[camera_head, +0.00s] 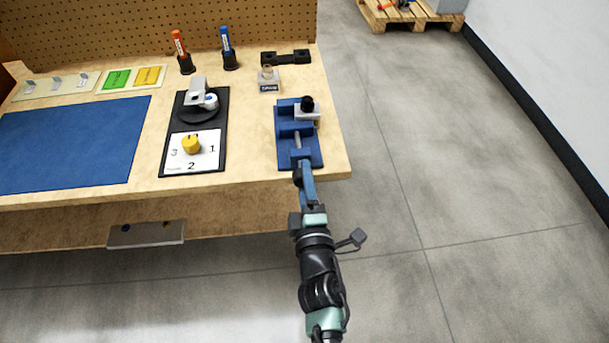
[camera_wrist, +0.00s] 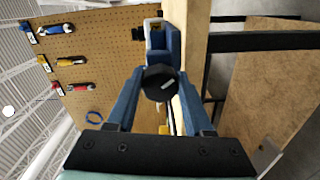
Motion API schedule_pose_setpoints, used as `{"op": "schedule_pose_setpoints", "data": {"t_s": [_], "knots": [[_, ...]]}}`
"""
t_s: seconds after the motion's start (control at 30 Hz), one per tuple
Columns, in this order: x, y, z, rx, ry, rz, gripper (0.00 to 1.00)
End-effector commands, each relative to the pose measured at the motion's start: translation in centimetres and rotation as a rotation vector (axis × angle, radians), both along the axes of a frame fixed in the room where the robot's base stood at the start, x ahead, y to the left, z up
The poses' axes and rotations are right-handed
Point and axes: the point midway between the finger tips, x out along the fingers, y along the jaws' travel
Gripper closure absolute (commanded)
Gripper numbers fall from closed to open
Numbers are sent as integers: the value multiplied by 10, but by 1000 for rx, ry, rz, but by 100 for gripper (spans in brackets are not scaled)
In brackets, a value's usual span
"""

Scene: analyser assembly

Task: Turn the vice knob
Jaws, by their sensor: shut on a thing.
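The blue vice (camera_head: 284,145) stands at the right front corner of the wooden bench, with a grey block and a black round piece on its top. My gripper (camera_head: 299,172) reaches the front end of the vice from the bench's front side. In the wrist view, the vice knob (camera_wrist: 159,83) is a black disc with a short white mark, and it sits between the two blue fingers of my gripper (camera_wrist: 158,88). The fingers are shut on the knob, one on each side.
Left of the vice is a black device with a yellow dial (camera_head: 191,145) on a white numbered plate. A blue mat (camera_head: 70,145) lies further left. Red and blue markers (camera_head: 226,45) stand at the back by the pegboard (camera_head: 130,25).

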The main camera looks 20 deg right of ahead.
Motion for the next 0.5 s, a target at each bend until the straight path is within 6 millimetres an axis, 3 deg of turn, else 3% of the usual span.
{"op": "schedule_pose_setpoints", "data": {"t_s": [0.5], "knots": [[-1,0,-2,473,-128,-3,100]]}}
